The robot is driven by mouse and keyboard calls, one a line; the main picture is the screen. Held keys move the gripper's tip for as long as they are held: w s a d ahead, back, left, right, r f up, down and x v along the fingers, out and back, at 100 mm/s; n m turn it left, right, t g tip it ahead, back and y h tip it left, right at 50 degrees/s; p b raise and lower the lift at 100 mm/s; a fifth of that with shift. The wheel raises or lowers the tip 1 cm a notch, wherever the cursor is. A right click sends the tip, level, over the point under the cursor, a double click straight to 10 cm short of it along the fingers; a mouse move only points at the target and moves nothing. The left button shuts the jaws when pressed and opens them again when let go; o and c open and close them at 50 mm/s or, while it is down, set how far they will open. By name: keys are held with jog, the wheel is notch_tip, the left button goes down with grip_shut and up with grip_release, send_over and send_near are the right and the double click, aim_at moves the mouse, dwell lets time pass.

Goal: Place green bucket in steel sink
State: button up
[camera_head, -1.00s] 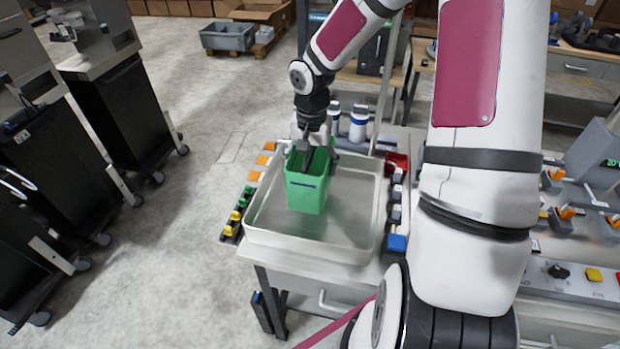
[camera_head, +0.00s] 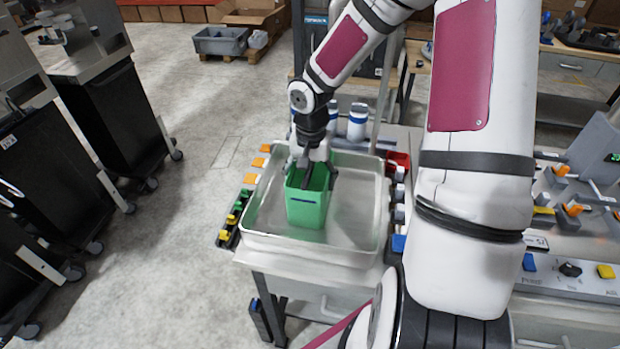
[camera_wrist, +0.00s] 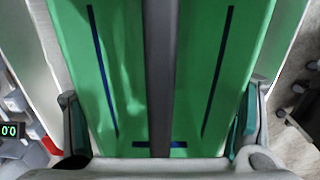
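The green bucket (camera_head: 307,212) is upright within the outline of the steel sink (camera_head: 352,238), near its left side, in the head view. Whether its base touches the sink floor cannot be told. My gripper (camera_head: 319,181) is at the top of the bucket, one finger in front of the green and one at its right. In the wrist view the bucket's green walls (camera_wrist: 150,60) with dark blue stripes fill the middle. My two fingers (camera_wrist: 160,125) sit spread at its opposite sides, seemingly against it. A grey bar crosses the middle of the bucket there.
Orange, green and yellow parts (camera_head: 233,219) line the sink's left edge. A red bin (camera_head: 399,160) and small grey and blue parts stand at its right. White bottles (camera_head: 357,122) stand behind. The sink's right half is clear.

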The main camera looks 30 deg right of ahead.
jog(key=o, duration=0.4)
notch_tip(320, 180, up, 12)
jog(key=shift+p, duration=0.55)
jog(key=shift+s+a+r, duration=0.15)
jog(key=shift+s+r, duration=0.05)
jog(key=shift+r, duration=0.35)
jog(key=s+a+r+n+t, duration=0.2)
jog(key=s+a+r+n, duration=0.1)
jog(key=s+a+r, duration=0.1)
jog(key=s+a+r+n+t, duration=0.1)
jog(key=s+a+r+n, duration=0.2)
jog(key=s+r, duration=0.4)
jog(key=s+a+r+n+t, duration=0.2)
jog(key=s+a+r+n, duration=0.1)
jog(key=s, duration=0.5)
jog(key=shift+a+r+t, duration=0.15)
jog(key=shift+a+r, duration=0.25)
jog(key=shift+r, duration=0.2)
jog(key=shift+a+r+t, duration=0.15)
jog(key=shift+a+r, duration=0.25)
jog(key=shift+r, duration=0.15)
jog(key=shift+w, duration=0.1)
